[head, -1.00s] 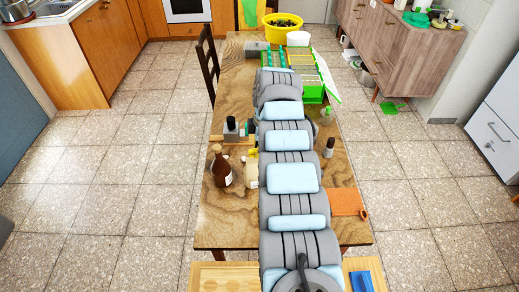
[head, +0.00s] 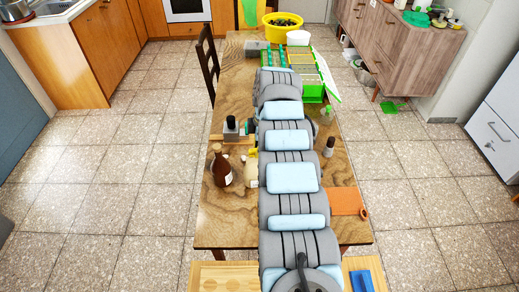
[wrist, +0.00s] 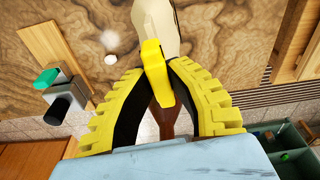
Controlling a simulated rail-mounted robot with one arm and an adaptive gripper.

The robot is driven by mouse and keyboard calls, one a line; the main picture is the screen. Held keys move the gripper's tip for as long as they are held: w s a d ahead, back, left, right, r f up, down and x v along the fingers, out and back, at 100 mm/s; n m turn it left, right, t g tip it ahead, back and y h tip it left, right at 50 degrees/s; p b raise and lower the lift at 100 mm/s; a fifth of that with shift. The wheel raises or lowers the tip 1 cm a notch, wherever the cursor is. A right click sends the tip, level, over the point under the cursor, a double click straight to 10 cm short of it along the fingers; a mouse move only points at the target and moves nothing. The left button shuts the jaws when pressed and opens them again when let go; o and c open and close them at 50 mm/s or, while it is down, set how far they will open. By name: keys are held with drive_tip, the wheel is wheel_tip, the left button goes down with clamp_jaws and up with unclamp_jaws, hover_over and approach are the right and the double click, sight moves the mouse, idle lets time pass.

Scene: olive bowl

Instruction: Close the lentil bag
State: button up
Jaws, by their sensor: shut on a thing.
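In the wrist view my gripper (wrist: 155,65) has yellow-and-black fingers. They are closed at the tips on a yellow clip-like piece (wrist: 154,72). A cream-coloured thing (wrist: 157,22) runs up from behind that piece to the top edge. A brown shape (wrist: 171,122) shows between the fingers, below the yellow piece. I cannot tell for sure which of these is the lentil bag. In the head view a cream item (head: 251,170) with a yellow top stands on the table left of my arm. My fingertips are hidden by the arm there.
On the table (head: 215,208) a brown bottle (head: 221,168) stands left of the cream item. A black device (head: 232,129) stands on a wooden board behind them. A dark-capped bottle (head: 328,149) and an orange board (head: 346,202) are on the right. A green container (head: 313,89) stands farther back.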

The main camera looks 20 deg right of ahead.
drive_tip(key=shift+f+b, duration=0.45)
drive_tip(key=shift+f, duration=0.3)
idle(0.9)
drive_tip(key=o, duration=1.3)
drive_tip(key=shift+o, duration=0.2)
drive_tip(key=shift+r, duration=0.15)
drive_tip(key=shift+r+p, duration=1.35)
drive_tip(key=shift+r, duration=1.5)
